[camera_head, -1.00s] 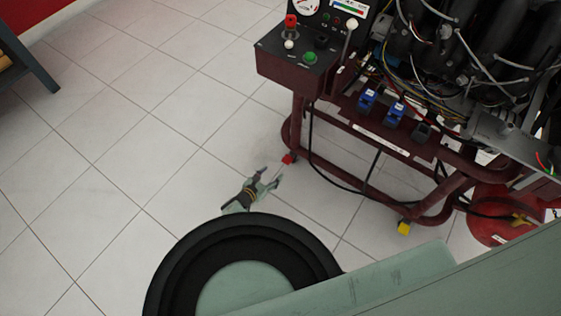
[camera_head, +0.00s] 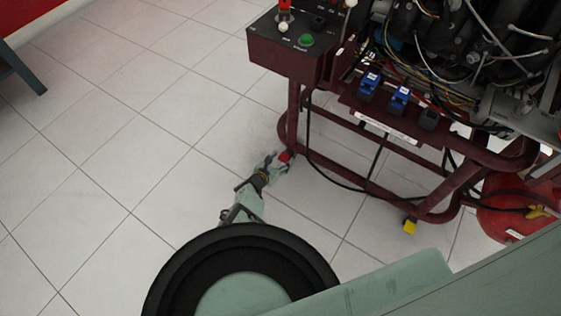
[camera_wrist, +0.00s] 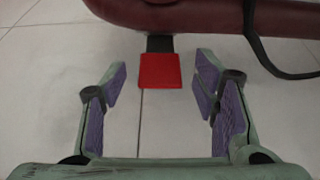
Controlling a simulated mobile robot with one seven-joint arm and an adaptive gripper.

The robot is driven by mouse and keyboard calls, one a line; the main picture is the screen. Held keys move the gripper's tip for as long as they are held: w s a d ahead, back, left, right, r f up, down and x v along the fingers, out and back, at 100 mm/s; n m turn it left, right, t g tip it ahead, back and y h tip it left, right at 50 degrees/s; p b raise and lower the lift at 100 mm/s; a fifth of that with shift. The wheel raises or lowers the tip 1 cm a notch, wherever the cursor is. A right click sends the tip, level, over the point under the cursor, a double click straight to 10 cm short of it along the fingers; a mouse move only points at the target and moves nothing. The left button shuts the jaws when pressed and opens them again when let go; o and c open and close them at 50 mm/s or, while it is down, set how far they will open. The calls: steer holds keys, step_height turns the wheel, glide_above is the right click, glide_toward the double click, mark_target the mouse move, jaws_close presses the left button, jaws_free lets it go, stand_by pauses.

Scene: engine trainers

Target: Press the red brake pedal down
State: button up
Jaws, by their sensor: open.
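The red brake pedal (camera_wrist: 159,71) sticks out on a dark arm from the low maroon frame rail in the wrist view. It also shows in the head view (camera_head: 286,156), small, at the left foot of the engine stand. My gripper (camera_wrist: 160,85) is open, with its purple-lined fingers on either side of the pedal and a gap on each side. In the head view my gripper (camera_head: 277,163) is low near the floor, right by the pedal. Whether any part of it touches the pedal cannot be told.
The maroon engine stand (camera_head: 292,110) carries a control box and engine with loose wiring. A black cable (camera_wrist: 252,45) hangs to the right of the pedal.

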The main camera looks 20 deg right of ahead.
steer(key=shift+c, duration=0.6)
jaws_close()
